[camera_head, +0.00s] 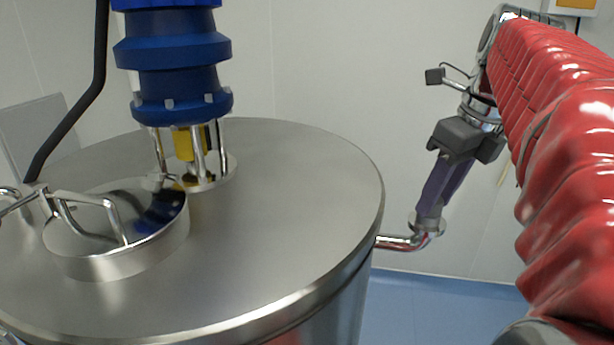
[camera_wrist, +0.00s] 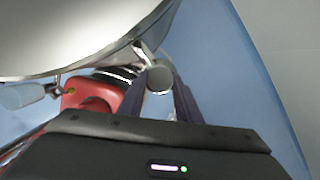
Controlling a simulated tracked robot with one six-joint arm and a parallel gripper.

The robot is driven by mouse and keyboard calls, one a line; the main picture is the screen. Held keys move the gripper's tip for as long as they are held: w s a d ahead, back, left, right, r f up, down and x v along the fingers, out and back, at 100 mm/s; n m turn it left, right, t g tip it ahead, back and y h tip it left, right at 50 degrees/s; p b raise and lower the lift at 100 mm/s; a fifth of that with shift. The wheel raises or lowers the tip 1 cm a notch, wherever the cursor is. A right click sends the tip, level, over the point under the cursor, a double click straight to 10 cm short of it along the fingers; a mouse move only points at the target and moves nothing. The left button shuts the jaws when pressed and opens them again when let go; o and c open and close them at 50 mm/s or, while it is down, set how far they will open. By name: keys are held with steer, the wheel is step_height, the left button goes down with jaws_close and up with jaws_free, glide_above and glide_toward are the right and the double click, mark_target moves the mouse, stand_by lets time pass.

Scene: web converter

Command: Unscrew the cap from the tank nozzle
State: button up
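The steel tank (camera_head: 290,215) fills the left and middle of the head view. A bent steel nozzle pipe (camera_head: 400,242) leaves its right side and turns upward. The cap (camera_wrist: 156,76) is a round grey metal disc in the wrist view. My gripper (camera_head: 430,208) points down at the nozzle's upturned end, its purple fingers reaching the ring there. In the wrist view my two dark fingers lie on either side of the cap, at about its width. I cannot tell whether they press on it. The cap is mostly hidden by the fingers in the head view.
The tank's curved rim (camera_head: 372,235) is close to my gripper on the left. A hatch with handles (camera_head: 115,235) and a blue mixer drive (camera_head: 175,65) stand on the lid. Blue floor (camera_head: 455,310) lies below, and a pale wall (camera_head: 340,60) stands behind.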

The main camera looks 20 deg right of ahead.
jaws_close()
steer(key=shift+d+n+y, duration=0.15)
steer(key=shift+n+y, duration=0.25)
steer(key=shift+n, duration=1.6)
steer(key=shift+w, duration=0.1)
steer(key=n+g, duration=0.1)
steer(key=n, duration=0.2)
steer(key=shift+d+n+y, duration=0.1)
steer(key=shift+n+y, duration=0.3)
steer(key=shift+w, duration=0.1)
steer(key=n, duration=0.3)
steer(key=shift+w+d+n+g, duration=0.1)
steer(key=shift+n+g, duration=0.3)
steer(key=shift+n, duration=0.3)
